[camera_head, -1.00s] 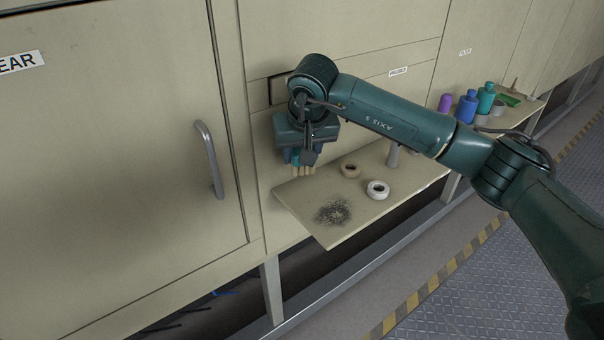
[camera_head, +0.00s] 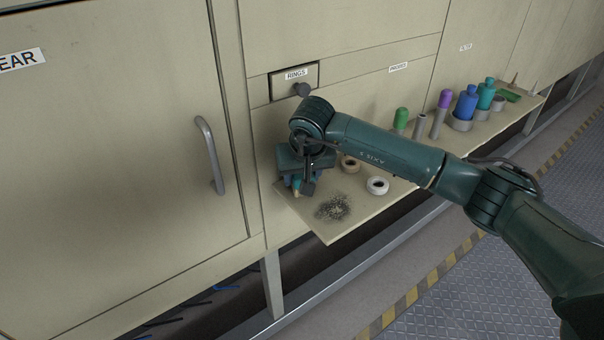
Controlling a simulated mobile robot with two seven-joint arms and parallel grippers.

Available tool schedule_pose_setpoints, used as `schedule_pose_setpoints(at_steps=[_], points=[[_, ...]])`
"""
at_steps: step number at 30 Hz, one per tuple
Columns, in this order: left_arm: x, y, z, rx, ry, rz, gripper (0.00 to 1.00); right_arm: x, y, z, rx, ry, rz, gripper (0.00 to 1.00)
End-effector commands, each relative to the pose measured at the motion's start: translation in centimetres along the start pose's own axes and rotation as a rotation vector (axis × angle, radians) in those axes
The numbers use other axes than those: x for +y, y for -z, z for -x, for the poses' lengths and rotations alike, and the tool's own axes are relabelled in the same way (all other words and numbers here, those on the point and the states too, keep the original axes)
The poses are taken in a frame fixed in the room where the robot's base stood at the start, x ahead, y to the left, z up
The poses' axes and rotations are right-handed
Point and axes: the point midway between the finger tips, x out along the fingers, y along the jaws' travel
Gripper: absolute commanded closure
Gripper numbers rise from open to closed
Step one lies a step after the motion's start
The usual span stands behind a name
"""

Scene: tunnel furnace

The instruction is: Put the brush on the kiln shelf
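My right gripper (camera_head: 300,184) points down over the left end of the tan kiln shelf (camera_head: 328,234). Below its palm show small blue parts with tan tips that look like the brush (camera_head: 296,185), carried between the fingers. The wrist and a finger hide most of it, so its full outline and the exact grip are hard to see. The tips are at or just above the shelf; I cannot tell if they touch. A patch of dark powder (camera_head: 333,208) lies on the shelf in front of the gripper. My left gripper is out of view.
Green (camera_head: 401,120), purple (camera_head: 439,112) and blue (camera_head: 466,104) pieces stand farther along. A "RINGS" drawer (camera_head: 295,78) and door handle (camera_head: 210,155) are on the wall. The shelf's front edge is clear.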

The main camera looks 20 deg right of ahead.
Motion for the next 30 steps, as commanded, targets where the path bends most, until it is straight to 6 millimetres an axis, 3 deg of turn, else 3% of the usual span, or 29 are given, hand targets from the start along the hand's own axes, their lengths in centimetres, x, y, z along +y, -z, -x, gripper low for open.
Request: schedule_pose_setpoints(at_steps=[6, 17, 30], points=[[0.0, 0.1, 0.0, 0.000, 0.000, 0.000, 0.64, 0.0, 0.0, 0.1, 0.000, 0.000, 0.000, 0.37], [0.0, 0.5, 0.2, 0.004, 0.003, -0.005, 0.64, 0.0, 0.2, 1.0, 0.003, 0.001, 0.000, 0.37], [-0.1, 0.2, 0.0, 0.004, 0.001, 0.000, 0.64, 0.0, 0.2, 9.8, 0.005, -0.001, 0.001, 0.37]])
